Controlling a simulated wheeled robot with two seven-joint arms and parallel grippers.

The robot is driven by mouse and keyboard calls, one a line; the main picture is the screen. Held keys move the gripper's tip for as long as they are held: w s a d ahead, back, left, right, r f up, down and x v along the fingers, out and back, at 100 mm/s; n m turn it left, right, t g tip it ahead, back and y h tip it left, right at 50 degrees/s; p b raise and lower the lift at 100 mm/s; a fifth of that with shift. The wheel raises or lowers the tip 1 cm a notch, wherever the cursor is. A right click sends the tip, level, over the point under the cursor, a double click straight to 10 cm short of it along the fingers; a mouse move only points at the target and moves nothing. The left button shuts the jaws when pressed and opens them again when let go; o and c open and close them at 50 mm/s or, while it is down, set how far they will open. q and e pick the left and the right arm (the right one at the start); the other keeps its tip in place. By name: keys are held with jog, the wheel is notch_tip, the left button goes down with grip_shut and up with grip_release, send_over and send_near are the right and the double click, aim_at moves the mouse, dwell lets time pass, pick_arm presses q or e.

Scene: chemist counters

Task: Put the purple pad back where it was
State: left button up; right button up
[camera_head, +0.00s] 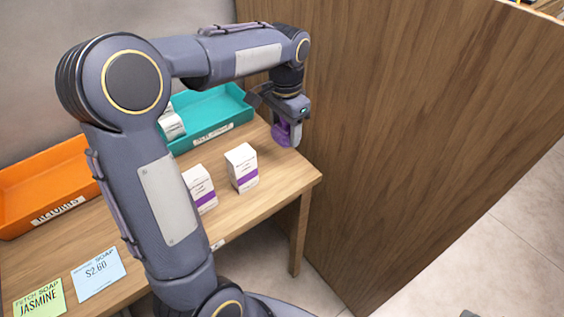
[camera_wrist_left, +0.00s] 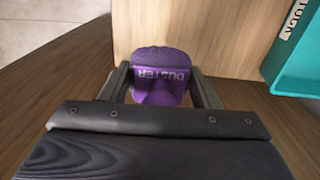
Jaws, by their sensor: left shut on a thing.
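The purple pad (camera_wrist_left: 160,72), marked "DUSTER", sits between the two fingers of my left gripper (camera_wrist_left: 163,88) in the left wrist view. In the head view the purple pad (camera_head: 281,133) shows below my left gripper (camera_head: 291,122), near the right end of the wooden counter (camera_head: 268,187). The gripper is shut on the pad. Whether the pad touches the counter cannot be told. My right gripper is not in view.
A teal tray (camera_head: 238,99) lies left of the gripper, and an orange tray (camera_head: 38,178) farther left. Two white boxes with purple bands (camera_head: 242,168) (camera_head: 200,189) stand in front. A wooden partition (camera_head: 420,130) rises close on the right.

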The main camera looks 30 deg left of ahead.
aim_at(283, 165)
pick_arm(q)
jog(key=shift+w+a+f, duration=0.15)
jog(key=shift+a+f, duration=0.2)
jog(key=shift+f, duration=0.15)
notch_tip(283, 165, down, 9)
jog(key=shift+r+b, duration=0.1)
jog(key=shift+b, duration=0.4)
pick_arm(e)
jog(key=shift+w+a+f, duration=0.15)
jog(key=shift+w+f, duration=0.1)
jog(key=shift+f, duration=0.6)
pick_arm(q)
jog(key=shift+f, duration=0.25)
jog(key=o, duration=1.1)
jog(key=shift+r, duration=0.1)
